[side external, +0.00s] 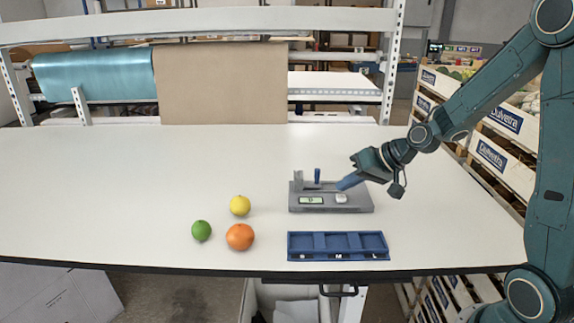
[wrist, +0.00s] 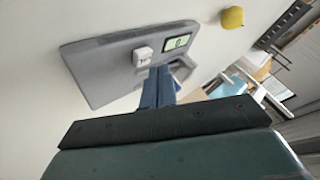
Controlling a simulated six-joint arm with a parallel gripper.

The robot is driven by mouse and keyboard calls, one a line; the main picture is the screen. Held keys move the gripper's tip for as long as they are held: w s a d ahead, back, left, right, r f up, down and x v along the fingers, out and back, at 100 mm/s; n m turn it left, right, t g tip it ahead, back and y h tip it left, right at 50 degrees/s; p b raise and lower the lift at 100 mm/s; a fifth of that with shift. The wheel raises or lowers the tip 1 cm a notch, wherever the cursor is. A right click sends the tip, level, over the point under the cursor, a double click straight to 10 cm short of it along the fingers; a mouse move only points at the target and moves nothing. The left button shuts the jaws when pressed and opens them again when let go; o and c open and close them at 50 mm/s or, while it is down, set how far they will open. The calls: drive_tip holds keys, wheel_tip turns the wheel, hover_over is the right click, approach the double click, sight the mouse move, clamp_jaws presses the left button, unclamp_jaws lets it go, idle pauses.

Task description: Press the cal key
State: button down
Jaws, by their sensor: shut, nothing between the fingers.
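A grey gauge device (side external: 355,208) lies on the white table, with a small green display (side external: 311,200) and a raised white key (side external: 341,198) on its top. The key's dark lettering is too small to read surely. In the wrist view the key (wrist: 142,56) sits beside the display (wrist: 178,42), just beyond my fingertips. My gripper (side external: 341,185) comes in from the right, with its blue fingers shut and empty above the back of the device, close behind the key.
A blue upright post (side external: 317,175) and a grey jaw stand at the device's back left. A blue compartment tray (side external: 339,256) lies in front of it. A lemon (side external: 240,205), a lime (side external: 201,230) and an orange (side external: 240,237) lie to the left. The far-left table is clear.

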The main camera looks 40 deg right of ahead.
sight(346, 198)
drive_tip(key=shift+r, duration=0.15)
drive_tip(key=shift+r, duration=2.4)
drive_tip(key=s+a+r+n+g+h, duration=0.1)
drive_tip(key=s+a+r, duration=0.1)
drive_tip(key=s, duration=0.5)
drive_tip(key=s+a+r+n+g+h, duration=0.1)
drive_tip(key=s+a+r+n, duration=0.1)
drive_tip(key=s, duration=0.6)
drive_tip(key=s+a+r+n+g+h, duration=0.1)
drive_tip(key=s+a+r, duration=0.1)
drive_tip(key=s, duration=0.5)
drive_tip(key=shift+s+a+n, duration=0.4)
drive_tip(key=shift+a, duration=0.45)
drive_tip(key=c, duration=2.1)
unclamp_jaws()
